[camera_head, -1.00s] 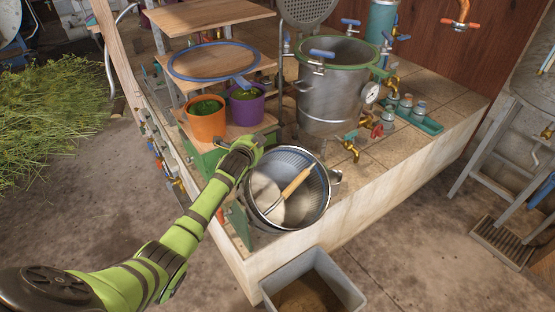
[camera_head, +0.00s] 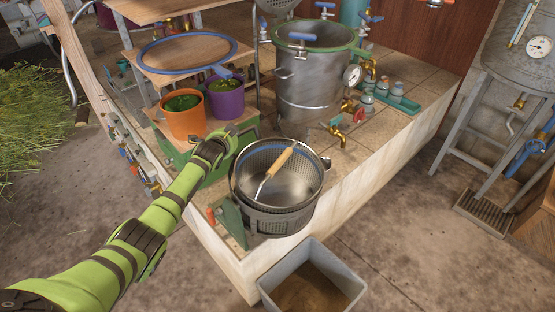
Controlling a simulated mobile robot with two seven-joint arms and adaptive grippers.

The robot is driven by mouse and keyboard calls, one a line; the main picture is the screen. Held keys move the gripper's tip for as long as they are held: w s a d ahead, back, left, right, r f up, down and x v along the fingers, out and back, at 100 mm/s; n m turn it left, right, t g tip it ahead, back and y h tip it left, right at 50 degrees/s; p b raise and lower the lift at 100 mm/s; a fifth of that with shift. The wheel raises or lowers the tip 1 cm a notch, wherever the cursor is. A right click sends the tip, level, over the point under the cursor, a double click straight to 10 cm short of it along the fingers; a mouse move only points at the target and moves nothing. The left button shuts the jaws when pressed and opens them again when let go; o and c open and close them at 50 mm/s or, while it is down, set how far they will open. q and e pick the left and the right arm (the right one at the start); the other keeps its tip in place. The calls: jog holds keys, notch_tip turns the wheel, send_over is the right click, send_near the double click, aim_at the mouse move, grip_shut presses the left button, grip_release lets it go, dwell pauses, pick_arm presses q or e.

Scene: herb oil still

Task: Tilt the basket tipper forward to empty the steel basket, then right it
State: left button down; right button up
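The steel basket (camera_head: 247,184) is perforated and sits in the basket tipper, a ring-shaped cradle (camera_head: 283,222) with a green bracket (camera_head: 229,217), at the counter's front corner. Its mouth faces mostly up. A tool with a wooden handle (camera_head: 281,160) lies across it; I see no herb inside. My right gripper is out of view.
A grey bin (camera_head: 346,279) with a brown bottom stands on the floor below the counter corner. Orange (camera_head: 184,123) and purple (camera_head: 227,103) pots stand behind my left arm. A large steel pot (camera_head: 308,90) with brass taps stands behind the basket.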

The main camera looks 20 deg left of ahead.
pick_arm(q)
jog(key=shift+w+a+f+b, duration=0.1)
jog(key=shift+a+f+b, duration=0.25)
jog(key=shift+f, duration=0.15)
jog(key=shift+w+a+f+b, duration=0.1)
jog(key=shift+a+f+b, duration=0.15)
jog(key=shift+f, duration=0.25)
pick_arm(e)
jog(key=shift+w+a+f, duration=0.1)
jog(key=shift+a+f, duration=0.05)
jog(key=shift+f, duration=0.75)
pick_arm(q)
jog(key=shift+f, duration=0.15)
jog(key=s+d+r+p, duration=0.2)
jog(key=s+r+p, duration=0.1)
jog(key=s+r, duration=0.6)
jog(key=shift+r+p, duration=0.4)
jog(key=shift+r, duration=0.05)
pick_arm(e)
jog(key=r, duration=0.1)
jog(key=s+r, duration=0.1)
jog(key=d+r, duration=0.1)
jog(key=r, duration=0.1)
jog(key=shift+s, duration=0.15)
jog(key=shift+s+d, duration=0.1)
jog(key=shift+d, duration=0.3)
